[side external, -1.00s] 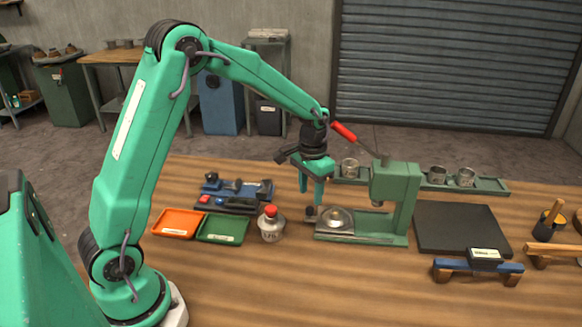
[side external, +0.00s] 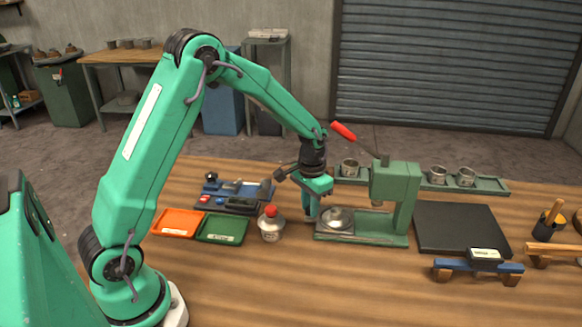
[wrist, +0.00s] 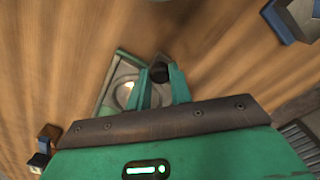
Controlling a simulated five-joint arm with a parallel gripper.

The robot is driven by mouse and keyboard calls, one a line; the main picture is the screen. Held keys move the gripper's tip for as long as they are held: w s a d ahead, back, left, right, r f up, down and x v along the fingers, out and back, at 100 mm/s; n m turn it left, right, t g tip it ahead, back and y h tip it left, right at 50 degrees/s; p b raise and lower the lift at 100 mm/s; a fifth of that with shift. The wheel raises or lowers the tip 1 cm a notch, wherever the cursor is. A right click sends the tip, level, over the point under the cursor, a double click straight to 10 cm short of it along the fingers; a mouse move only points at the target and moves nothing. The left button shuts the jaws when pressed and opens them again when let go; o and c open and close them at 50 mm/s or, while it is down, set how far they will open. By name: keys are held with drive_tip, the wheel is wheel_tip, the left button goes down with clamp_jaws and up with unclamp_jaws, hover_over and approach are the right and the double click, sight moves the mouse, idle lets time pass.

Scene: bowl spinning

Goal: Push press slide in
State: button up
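The green press (side external: 395,200) stands on the wooden table with its red lever (side external: 343,131) raised. Its slide (side external: 325,233) sticks out on the left of the press, with a round metal dish on it. My gripper (side external: 311,212) is low at the slide's left end, pointing down. In the wrist view my two fingers (wrist: 158,72) are apart, with the slide's dark knob (wrist: 160,75) between or just beyond their tips. I cannot tell whether they press on it. The slide (wrist: 122,90) shows to their left. The side view hides the knob behind my fingers.
A bottle with a red cap (side external: 270,225) stands just left of my gripper. Green (side external: 222,229) and orange (side external: 177,222) trays lie farther left. A rail with metal cups (side external: 438,174) runs behind the press. A black plate (side external: 462,228) lies to the right.

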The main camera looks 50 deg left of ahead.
sight(336, 213)
drive_tip(key=shift+w+d, duration=0.1)
clamp_jaws()
drive_tip(key=w+d, duration=0.4)
drive_tip(key=w, duration=0.1)
drive_tip(key=shift+d, duration=0.4)
drive_tip(key=shift+s, duration=0.1)
drive_tip(key=o, duration=0.9)
unclamp_jaws()
drive_tip(key=shift+r, duration=0.2)
wheel_tip(336, 213, up, 8)
drive_tip(key=shift+f, duration=0.25)
